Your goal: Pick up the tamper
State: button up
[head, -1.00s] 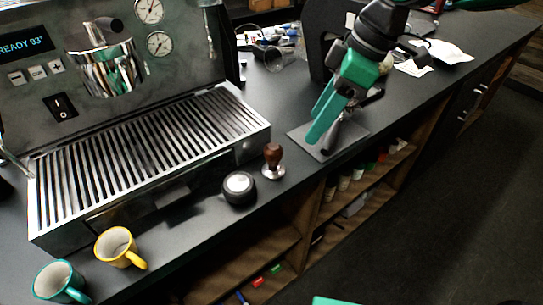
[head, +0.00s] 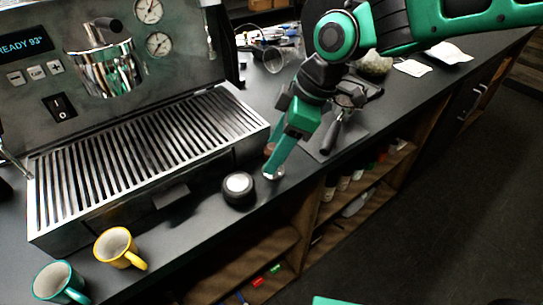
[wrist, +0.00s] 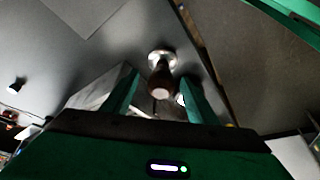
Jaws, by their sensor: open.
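The tamper, with a brown wooden handle and a round metal base, stands on the dark counter near its front edge. In the head view the tamper (head: 269,149) is mostly hidden behind my green finger. In the wrist view the tamper (wrist: 161,78) shows between and slightly beyond the two fingertips, handle end toward the camera. My gripper (head: 273,168) is open and points down at it. The wrist view shows my gripper (wrist: 160,85) with a finger on either side of the handle's line. I cannot tell whether a finger touches it.
A round black puck-like tool with a pale top (head: 238,189) sits close left of the tamper. The espresso machine's drip tray (head: 150,150) is behind it. A portafilter (head: 335,130) lies on a grey mat to the right. Yellow (head: 117,246) and teal (head: 58,282) mugs stand front left.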

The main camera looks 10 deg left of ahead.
jog(key=shift+x, duration=0.75)
jog(key=shift+c, duration=0.7)
grip_shut()
jog(key=shift+r, duration=0.1)
